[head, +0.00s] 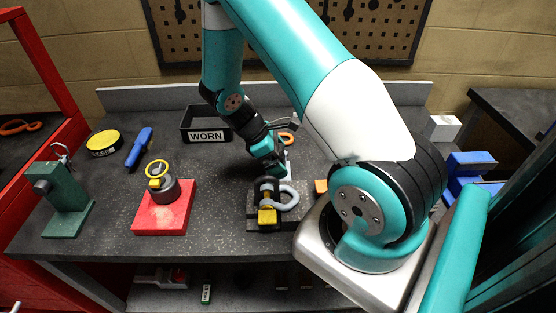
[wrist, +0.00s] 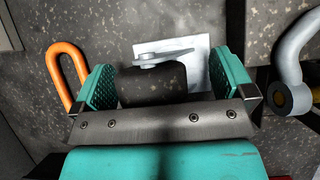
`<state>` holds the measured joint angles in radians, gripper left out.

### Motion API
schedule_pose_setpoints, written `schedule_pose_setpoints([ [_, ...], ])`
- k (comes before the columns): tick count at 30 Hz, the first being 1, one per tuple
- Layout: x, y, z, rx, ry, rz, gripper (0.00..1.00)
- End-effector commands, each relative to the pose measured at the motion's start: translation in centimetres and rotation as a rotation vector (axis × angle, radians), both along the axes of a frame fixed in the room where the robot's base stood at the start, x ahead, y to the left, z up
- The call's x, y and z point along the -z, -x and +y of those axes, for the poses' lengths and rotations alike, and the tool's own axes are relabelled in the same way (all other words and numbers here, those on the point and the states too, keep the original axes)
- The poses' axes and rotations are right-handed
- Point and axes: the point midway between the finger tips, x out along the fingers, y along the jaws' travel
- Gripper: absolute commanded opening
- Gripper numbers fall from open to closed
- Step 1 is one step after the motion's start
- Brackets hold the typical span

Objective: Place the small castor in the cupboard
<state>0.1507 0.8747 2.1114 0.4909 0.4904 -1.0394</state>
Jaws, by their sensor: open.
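My gripper (head: 277,168) is low over the middle of the bench, and its teal jaws (wrist: 160,84) are open in the wrist view. Between the jaws is a dark rounded piece (wrist: 152,87) with a grey metal arm on top, which looks like the small castor.
An orange shackle (wrist: 62,62) lies beside the left jaw. A dark block with a grey shackle (head: 289,197) is in front of my gripper. A black WORN tray (head: 205,136), a red plate (head: 163,222) and a green stand (head: 68,200) occupy the left.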

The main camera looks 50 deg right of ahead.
Motion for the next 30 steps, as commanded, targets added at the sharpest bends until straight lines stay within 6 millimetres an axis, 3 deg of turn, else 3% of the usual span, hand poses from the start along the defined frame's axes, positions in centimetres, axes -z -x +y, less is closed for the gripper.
schedule_pose_setpoints([
  [5, 0.0, 0.0, 0.0, 0.000, 0.000, 0.000, 1.00],
  [12, 0.0, 0.0, 0.0, 0.000, 0.000, 0.000, 0.47],
  [14, 0.0, 0.0, 0.0, 0.000, 0.000, 0.000, 0.37],
  [23, -0.4, -0.1, 0.0, 0.000, 0.001, -0.002, 0.37],
  [26, -1.3, -0.1, 0.0, 0.000, 0.001, -0.002, 0.37],
  [30, -3.9, -0.2, 0.0, -0.001, 0.002, -0.008, 0.37],
])
